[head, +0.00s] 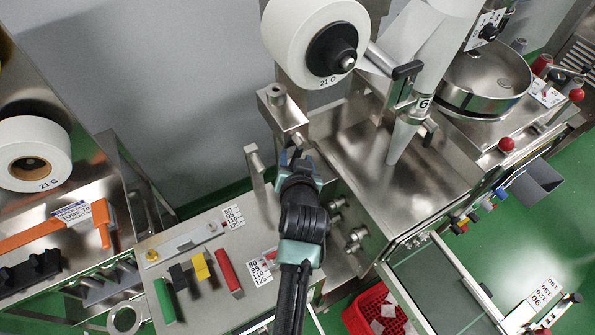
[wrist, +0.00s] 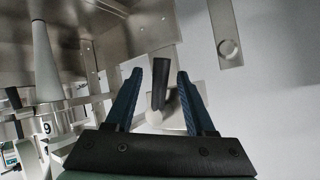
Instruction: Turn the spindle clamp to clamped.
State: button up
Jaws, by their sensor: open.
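My gripper (head: 291,158) is open, below the large paper roll (head: 298,35) and in front of the steel machine body. The roll sits on a spindle with a black hub (head: 330,50) and a bare metal tip. My gripper and arm hide this part in the head view.
A steel block with a round post (head: 277,96) stands just above my gripper. The steel machine housing (head: 385,185) is close on the right. A bench (head: 205,285) with coloured blocks lies at lower left. A red basket (head: 375,312) is below right.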

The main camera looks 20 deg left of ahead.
jog(key=b+v, duration=0.3)
jog(key=v, duration=0.9)
jog(key=shift+s+d, duration=0.1)
jog(key=shift+d, duration=0.05)
jog(key=shift+c, duration=0.2)
